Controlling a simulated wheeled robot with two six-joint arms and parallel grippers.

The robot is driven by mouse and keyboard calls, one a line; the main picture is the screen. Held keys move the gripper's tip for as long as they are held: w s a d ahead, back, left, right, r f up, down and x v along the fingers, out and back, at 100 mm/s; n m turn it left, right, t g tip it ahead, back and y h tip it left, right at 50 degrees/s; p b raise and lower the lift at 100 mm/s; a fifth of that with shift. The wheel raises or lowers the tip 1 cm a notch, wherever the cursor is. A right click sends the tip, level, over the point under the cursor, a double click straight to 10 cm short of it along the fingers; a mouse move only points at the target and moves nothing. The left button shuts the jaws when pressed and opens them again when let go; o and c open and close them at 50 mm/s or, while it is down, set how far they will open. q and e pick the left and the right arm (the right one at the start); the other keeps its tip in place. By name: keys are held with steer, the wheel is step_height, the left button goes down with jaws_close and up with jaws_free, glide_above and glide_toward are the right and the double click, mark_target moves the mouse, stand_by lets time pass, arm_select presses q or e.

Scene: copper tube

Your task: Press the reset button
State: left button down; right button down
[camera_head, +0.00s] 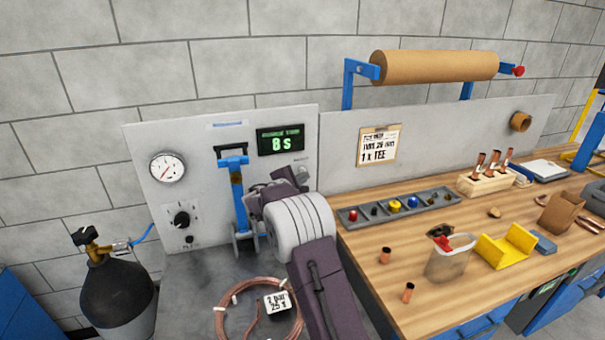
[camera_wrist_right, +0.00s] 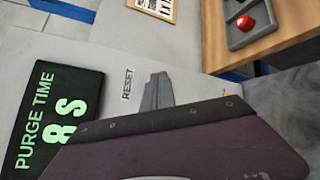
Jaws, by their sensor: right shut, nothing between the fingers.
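The grey panel (camera_head: 140,150) carries a purge time display (camera_head: 281,140) that reads 8 S. The display also shows in the right wrist view (camera_wrist_right: 50,125). A RESET label (camera_wrist_right: 127,83) is printed on the panel beside the display. The reset button itself is not visible; my right gripper covers the area by the label. My right gripper (camera_head: 278,184) is in front of the panel, just below the display. Its grey fingertips (camera_wrist_right: 158,80) are shut and empty, close beside the label. I cannot tell whether they touch the panel. My left gripper is not in view.
A copper coil (camera_head: 232,310) lies on the grey surface below. The wooden bench (camera_head: 350,245) to the right holds a parts tray (camera_head: 425,208) and a cup (camera_head: 447,262). A gas bottle (camera_head: 115,295) stands at left.

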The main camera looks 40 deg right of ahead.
steer(key=shift+w+d, duration=0.15)
steer(key=shift+w, duration=0.35)
stand_by(0.7)
stand_by(0.3)
steer(key=shift+s+a+b, duration=0.3)
steer(key=shift+s+b, duration=0.6)
steer(key=s+b, duration=0.1)
steer(key=s+a+b, duration=0.1)
steer(key=s+b, duration=0.2)
steer(key=shift+s+a, duration=0.25)
steer(key=shift+s, duration=0.15)
